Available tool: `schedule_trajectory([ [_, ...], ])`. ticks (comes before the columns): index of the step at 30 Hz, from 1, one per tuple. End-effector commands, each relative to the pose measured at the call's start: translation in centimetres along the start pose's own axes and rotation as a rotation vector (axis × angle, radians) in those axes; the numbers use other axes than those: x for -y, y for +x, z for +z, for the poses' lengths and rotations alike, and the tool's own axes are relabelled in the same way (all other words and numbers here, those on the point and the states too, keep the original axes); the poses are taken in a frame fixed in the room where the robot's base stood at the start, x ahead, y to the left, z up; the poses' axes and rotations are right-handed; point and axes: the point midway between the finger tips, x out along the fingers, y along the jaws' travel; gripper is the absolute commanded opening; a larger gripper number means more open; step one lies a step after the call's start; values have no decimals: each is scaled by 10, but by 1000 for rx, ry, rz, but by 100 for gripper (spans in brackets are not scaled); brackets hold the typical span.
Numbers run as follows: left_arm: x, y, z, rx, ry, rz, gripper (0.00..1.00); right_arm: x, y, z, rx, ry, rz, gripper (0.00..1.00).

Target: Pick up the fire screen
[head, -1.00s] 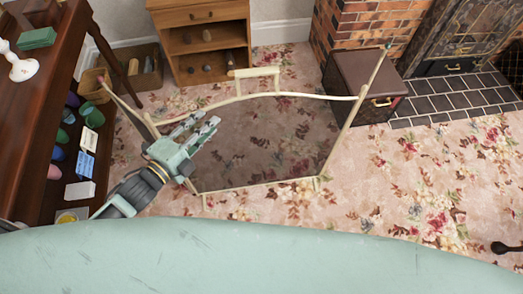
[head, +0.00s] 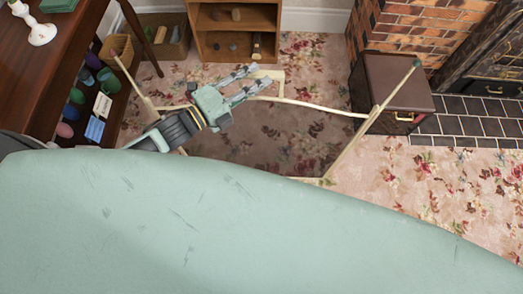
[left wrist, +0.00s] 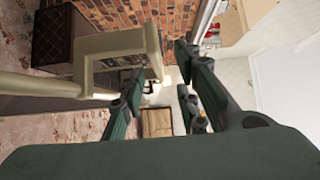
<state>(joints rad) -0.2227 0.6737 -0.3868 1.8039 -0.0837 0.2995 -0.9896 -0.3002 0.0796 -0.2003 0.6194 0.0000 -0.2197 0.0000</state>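The fire screen (head: 285,140) stands on the carpet, with a cream frame, a see-through dark panel, angled side posts and a handle on its top rail. My left gripper (head: 260,77) is over the top rail, close to the handle, with its fingers spread and nothing between them. In the left wrist view, the cream handle (left wrist: 122,43) is at upper left, beside and partly past the left finger of the open gripper (left wrist: 160,75). I cannot tell whether they touch. My arm and a pale green surface hide the screen's lower left. My right gripper is not in view.
A wooden shelf (head: 237,45) stands behind the screen. A dark brown chest (head: 398,85) is close to its right post. A dark table (head: 75,45) with a lower shelf of cups is on the left. Patterned carpet is clear at right.

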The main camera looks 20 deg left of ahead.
Motion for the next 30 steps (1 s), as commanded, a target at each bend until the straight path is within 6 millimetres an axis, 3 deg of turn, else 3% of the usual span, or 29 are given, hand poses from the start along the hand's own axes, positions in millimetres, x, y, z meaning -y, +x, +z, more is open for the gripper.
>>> schedule_trajectory([
  [7,1,35,3,1,1,-1,30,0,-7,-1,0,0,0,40],
  [16,-1,40,2,0,0,1,30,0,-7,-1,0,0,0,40],
  [26,-1,40,2,0,0,0,2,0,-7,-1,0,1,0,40],
  [30,-1,40,2,0,0,1,0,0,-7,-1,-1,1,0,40],
])
